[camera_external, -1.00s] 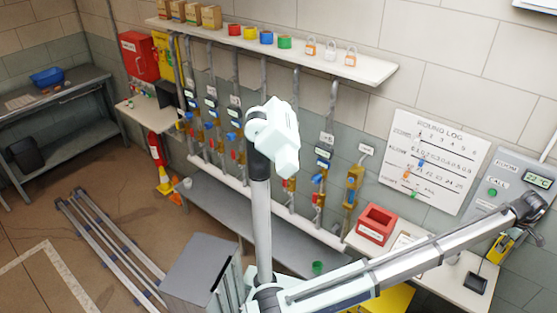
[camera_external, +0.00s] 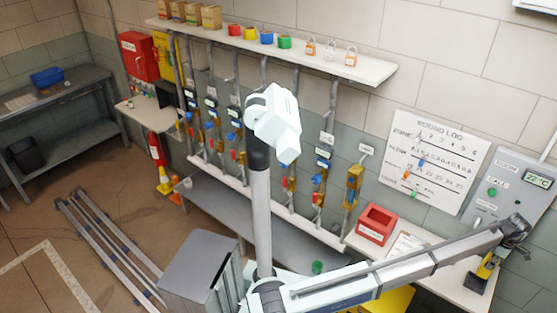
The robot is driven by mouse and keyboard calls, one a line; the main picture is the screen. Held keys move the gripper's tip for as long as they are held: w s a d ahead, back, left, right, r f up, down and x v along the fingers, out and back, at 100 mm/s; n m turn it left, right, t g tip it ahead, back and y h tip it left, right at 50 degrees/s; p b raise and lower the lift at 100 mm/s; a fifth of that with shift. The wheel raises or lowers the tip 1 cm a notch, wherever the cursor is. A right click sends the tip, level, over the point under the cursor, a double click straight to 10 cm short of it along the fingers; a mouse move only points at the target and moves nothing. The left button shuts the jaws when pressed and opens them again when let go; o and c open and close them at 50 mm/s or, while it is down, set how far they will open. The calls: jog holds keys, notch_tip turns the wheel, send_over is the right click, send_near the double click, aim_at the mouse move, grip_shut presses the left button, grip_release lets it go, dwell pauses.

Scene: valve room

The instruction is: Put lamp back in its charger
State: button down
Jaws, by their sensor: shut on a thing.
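The yellow lamp (camera_external: 487,269) is at the right of the view, over the right end of the white wall table. My gripper (camera_external: 500,254) is shut on its upper part, and the lamp hangs tilted below it. The charger (camera_external: 474,283), a small dark pad on the table, lies at the lamp's lower end and is mostly covered by it. I cannot tell whether the lamp touches the charger or is just above it.
The table (camera_external: 440,280) also bears a red bin (camera_external: 377,224) and a clipboard (camera_external: 406,245). A grey wall panel (camera_external: 508,190) with a display is close behind my gripper. A yellow object (camera_external: 393,300) stands below my arm.

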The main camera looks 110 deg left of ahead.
aim_at(484, 271)
jog(key=shift+f+p, duration=0.85)
jog(key=shift+f, duration=2.7)
jog(key=shift+f, duration=0.1)
jog(key=c, duration=0.7)
grip_release()
jog(key=shift+o, duration=0.2)
notch_tip(484, 271, up, 12)
jog(key=b, duration=0.4)
